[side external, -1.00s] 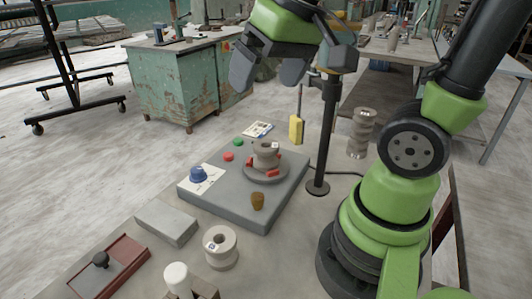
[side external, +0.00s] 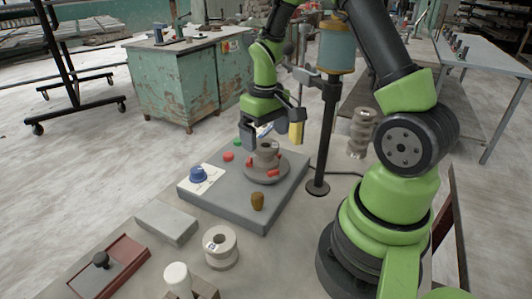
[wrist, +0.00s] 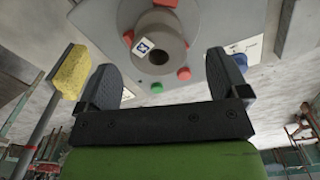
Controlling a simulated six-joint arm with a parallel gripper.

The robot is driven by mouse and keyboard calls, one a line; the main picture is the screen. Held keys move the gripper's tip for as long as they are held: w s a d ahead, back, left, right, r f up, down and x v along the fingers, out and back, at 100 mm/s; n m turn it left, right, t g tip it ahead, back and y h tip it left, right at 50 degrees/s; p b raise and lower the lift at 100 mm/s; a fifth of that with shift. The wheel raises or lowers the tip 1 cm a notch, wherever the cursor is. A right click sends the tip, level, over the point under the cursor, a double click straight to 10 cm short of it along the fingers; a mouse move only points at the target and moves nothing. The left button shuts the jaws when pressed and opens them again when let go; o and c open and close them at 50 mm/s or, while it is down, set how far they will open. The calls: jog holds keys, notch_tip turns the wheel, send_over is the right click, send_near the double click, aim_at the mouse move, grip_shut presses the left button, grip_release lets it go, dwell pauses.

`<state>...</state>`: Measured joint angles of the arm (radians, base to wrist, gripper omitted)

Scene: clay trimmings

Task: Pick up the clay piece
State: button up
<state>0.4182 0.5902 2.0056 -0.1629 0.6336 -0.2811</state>
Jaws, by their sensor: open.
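The clay piece is probably the grey, hollow, round-shouldered form (side external: 266,158) upright on the round wheel plate (side external: 264,177) of the grey machine. In the wrist view the clay piece (wrist: 172,52) shows from above, with a dark central hole and a small marked label. Red blocks (side external: 273,173) sit around its foot. My gripper (side external: 268,134) hangs just above and behind it, jaws apart and empty. In the wrist view my gripper (wrist: 163,66) has the piece between and beyond its fingers. No contact is clear.
A yellow sponge (side external: 296,132) hangs close to the right of my gripper, by a black post (side external: 325,140). A grey block and spools stand nearer.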

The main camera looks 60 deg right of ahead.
aim_at(266, 144)
notch_tip(266, 144, down, 5)
jog(key=shift+d+f, duration=0.1)
jog(key=shift+c, duration=0.4)
jog(key=c, duration=1.1)
